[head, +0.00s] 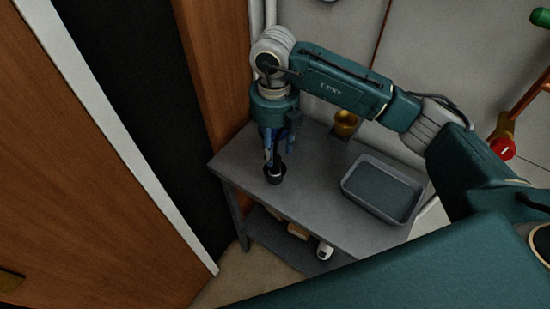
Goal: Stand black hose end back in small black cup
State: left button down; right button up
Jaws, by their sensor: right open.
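The small black cup (275,178) stands on the grey table near its left end. A dark upright piece, which looks like the black hose end (276,164), shows just above the cup's mouth. It appears to stand in the cup, but the fingers partly hide it. My right gripper (275,153) points down directly above the cup, its blue fingers open around or beside the dark piece. I cannot tell whether a finger touches it. My left gripper is not in view.
The grey table (235,161) has a grey tray (352,205) on its right and a brass-coloured cup (345,122) at the back. A lower shelf holds boxes and a white item (324,250). A wooden door (75,190) stands at left. A red-capped valve (503,148) is at right.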

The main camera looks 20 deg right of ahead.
notch_tip(320, 180, up, 6)
jog(key=shift+r+b, duration=0.15)
jog(key=shift+b, duration=0.7)
jog(key=shift+r, duration=0.6)
jog(key=shift+s+f, duration=0.1)
